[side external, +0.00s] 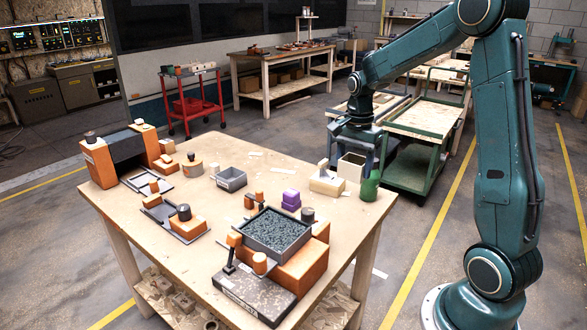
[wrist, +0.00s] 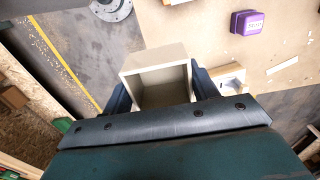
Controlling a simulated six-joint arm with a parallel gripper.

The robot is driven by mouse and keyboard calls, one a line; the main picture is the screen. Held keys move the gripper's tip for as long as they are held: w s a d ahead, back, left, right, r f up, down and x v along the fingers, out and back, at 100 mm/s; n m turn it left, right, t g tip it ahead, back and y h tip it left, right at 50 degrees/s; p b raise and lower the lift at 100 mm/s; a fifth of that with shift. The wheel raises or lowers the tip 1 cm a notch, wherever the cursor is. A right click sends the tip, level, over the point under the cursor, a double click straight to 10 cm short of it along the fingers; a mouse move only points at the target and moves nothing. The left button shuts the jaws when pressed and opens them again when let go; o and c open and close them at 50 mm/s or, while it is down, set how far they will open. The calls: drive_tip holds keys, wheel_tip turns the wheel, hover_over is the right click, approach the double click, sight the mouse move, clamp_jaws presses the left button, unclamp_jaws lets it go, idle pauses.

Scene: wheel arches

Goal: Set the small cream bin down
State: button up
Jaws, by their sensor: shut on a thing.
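The small cream bin (side external: 351,168) is an open-topped square box at the back right edge of the wooden table (side external: 270,170). My gripper (side external: 353,155) reaches down over it from above and is shut on it. In the wrist view, the cream bin (wrist: 156,62) is between the two dark fingers of my gripper (wrist: 162,92), and its inside looks empty. The bin looks upright. I cannot tell whether its bottom touches the table or hangs just above or beyond the edge.
A cream block with a knob (side external: 326,185) stands close to the bin's left, and a green bottle (side external: 370,187) to its right. A purple box (side external: 291,200) and a gravel-filled tray (side external: 300,255) are nearer. A green cart (side external: 420,160) stands behind the table.

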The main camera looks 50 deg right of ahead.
idle(0.3)
hover_over(346, 235)
wheel_tip(346, 235, down, 15)
drive_tip(key=shift+f, duration=0.1)
idle(0.5)
drive_tip(key=shift+f, duration=0.1)
drive_tip(key=shift+f, duration=2.05)
drive_tip(key=shift+f, duration=0.15)
drive_tip(key=o, duration=0.9)
drive_tip(key=shift+o, duration=0.2)
